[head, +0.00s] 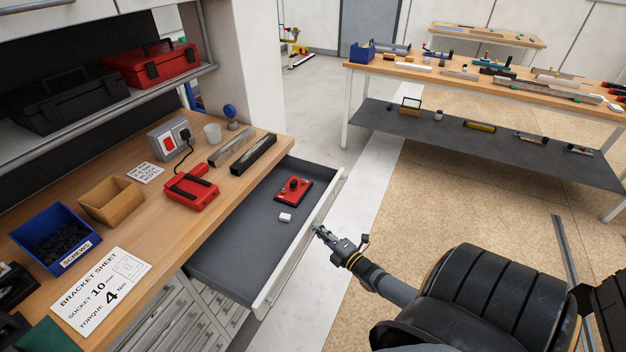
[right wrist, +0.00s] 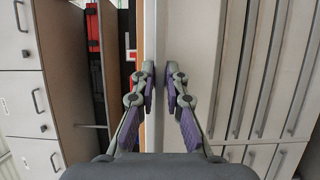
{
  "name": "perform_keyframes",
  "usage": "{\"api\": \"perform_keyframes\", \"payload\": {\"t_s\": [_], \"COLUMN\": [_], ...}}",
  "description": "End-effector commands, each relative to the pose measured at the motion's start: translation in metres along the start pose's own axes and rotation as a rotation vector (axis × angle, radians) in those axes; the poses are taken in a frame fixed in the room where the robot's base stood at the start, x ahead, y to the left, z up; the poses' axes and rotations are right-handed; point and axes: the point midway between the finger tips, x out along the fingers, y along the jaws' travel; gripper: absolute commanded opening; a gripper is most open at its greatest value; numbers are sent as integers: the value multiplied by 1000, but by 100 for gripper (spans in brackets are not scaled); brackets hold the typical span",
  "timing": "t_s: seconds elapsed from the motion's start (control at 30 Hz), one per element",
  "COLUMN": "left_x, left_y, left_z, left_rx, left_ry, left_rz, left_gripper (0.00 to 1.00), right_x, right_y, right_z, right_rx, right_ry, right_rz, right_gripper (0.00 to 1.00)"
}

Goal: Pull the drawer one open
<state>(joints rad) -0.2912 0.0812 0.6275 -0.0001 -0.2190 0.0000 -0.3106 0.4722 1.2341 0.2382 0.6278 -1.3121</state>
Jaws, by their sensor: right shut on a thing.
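The drawer (head: 235,252) under the wooden workbench stands pulled out, its grey inside in plain sight in the head view. A red object with a black knob (head: 293,191) and a small white block (head: 285,217) lie in it. My right gripper (head: 319,231) is at the outer side of the drawer's pale front, near its middle. In the right wrist view, the fingertips of my right gripper (right wrist: 160,72) are close together at the drawer front (right wrist: 150,125). They are shut on its handle, which the fingers hide. My left gripper is not in view.
The workbench (head: 140,225) carries a red case (head: 191,188), a blue screw bin (head: 55,240) and a printed sheet (head: 100,291). More drawers (head: 170,325) lie below it. A second table (head: 480,75) stands at the back right. Open floor lies between them.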

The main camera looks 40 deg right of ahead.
Motion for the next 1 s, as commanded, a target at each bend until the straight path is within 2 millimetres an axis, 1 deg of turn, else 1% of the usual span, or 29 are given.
{"api": "perform_keyframes", "payload": {"t_s": [0.23,0.43,0.47,0.5,0.53,0.83,0.93,1.0], "left_x": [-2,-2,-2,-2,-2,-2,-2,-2], "left_y": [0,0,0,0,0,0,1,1], "left_z": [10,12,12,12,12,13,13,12], "left_rx": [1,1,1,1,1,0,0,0], "left_ry": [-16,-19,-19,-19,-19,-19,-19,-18], "left_rz": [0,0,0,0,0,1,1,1], "left_gripper": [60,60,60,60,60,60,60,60], "right_x": [-4,-4,-4,-4,-4,-5,-16,-31], "right_y": [-1,-1,-1,-1,-1,0,-1,-2], "right_z": [2,2,2,2,2,1,1,1], "right_rx": [0,0,0,0,0,0,-1,0], "right_ry": [-1,-1,-1,-1,0,0,1,1], "right_rz": [-1,-1,-1,-1,-1,0,-2,-5], "right_gripper": [0,0,15,20,23,23,23,23]}}
